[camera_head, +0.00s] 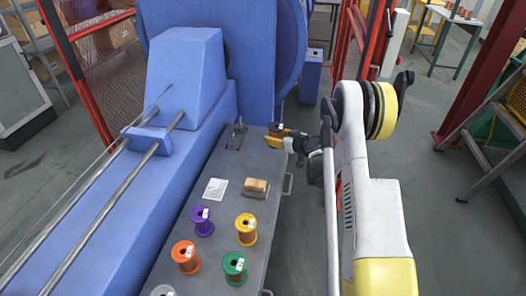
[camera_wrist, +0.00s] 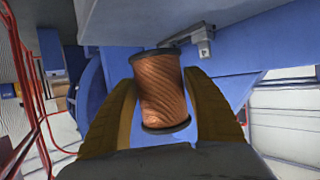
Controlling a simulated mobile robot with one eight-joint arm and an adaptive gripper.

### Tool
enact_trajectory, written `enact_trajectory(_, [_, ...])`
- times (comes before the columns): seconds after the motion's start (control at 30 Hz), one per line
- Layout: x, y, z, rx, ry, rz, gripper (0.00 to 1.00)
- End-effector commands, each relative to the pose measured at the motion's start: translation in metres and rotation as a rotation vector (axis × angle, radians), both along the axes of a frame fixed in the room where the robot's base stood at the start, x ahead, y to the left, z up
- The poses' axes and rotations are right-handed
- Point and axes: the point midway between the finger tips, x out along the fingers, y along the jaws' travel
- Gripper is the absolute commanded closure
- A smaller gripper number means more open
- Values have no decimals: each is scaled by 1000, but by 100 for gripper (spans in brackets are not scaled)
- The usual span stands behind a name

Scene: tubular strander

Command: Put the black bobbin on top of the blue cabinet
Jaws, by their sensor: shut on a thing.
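The black bobbin (camera_wrist: 162,90), with dark flanges and copper-coloured wire, is between the yellow fingers of my gripper (camera_wrist: 165,110) in the wrist view. My gripper is shut on it. In the head view my gripper (camera_head: 280,136) is over the far end of the grey bench, and the bobbin is small and partly hidden there. A small blue cabinet (camera_head: 310,78) stands on the floor beyond the bench, beside the big blue machine. A small dark item shows at its top; I cannot tell what it is.
The blue machine (camera_head: 205,60) borders the left. Red posts stand beyond my arm.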

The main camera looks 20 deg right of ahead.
Motion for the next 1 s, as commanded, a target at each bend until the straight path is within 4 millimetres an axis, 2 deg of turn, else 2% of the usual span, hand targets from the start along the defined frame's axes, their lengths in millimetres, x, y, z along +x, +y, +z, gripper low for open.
enact_trajectory(0.03, [11, 6, -11, -1, -1, 2, 82])
enact_trajectory(0.1, [24, 13, -20, 0, -1, 2, 82])
enact_trajectory(0.33, [55, 27, -38, 0, -1, 0, 82])
enact_trajectory(0.53, [60, 29, -45, 0, -1, -2, 82])
enact_trajectory(0.8, [60, 29, -80, 0, -1, -2, 82])
enact_trajectory(1.0, [60, 29, -79, 0, -1, -2, 82])
